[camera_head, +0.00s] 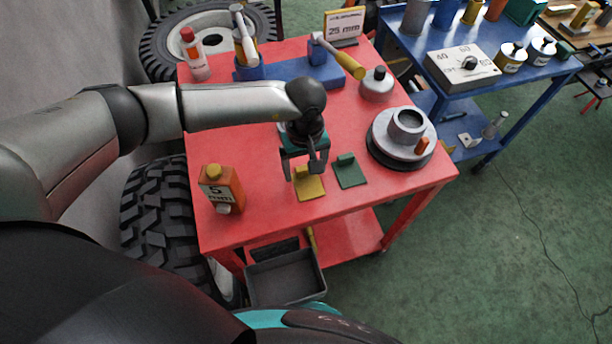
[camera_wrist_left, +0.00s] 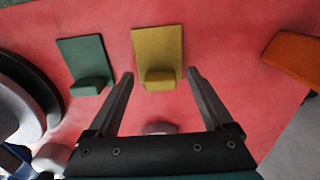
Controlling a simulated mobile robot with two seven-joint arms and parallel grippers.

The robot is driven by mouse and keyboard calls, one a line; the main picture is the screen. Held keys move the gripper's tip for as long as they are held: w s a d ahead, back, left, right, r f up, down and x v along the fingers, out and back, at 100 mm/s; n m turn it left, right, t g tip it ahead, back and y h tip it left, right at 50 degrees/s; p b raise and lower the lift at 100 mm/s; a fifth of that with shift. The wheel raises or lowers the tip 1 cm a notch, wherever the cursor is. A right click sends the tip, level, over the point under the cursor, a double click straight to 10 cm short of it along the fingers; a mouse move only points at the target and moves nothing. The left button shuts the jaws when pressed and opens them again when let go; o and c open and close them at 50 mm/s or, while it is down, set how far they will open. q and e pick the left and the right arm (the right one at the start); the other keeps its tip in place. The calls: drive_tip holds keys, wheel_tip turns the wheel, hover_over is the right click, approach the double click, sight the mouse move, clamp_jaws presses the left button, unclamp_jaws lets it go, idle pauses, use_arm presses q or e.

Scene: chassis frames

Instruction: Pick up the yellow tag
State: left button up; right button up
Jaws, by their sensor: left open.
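The yellow tag (camera_head: 310,188) lies flat on the red table, with a small raised block at one end; it also shows in the left wrist view (camera_wrist_left: 158,48). My left gripper (camera_head: 303,176) is open and empty, pointing down just above the tag. In the left wrist view the two fingers (camera_wrist_left: 162,78) stand apart, one on either side of the tag's raised block (camera_wrist_left: 160,79). I cannot tell the exact height of the fingertips over the table. My right gripper is not in view.
A green tag (camera_head: 350,172) lies close to the right of the yellow one. An orange bottle (camera_head: 222,190) stands to the left. A grey round part (camera_head: 402,138) sits to the right. The red table's (camera_head: 270,215) front area is clear. A grey bin (camera_head: 285,280) is below the front edge.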

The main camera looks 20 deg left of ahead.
use_arm(q)
clamp_jaws()
idle(0.7)
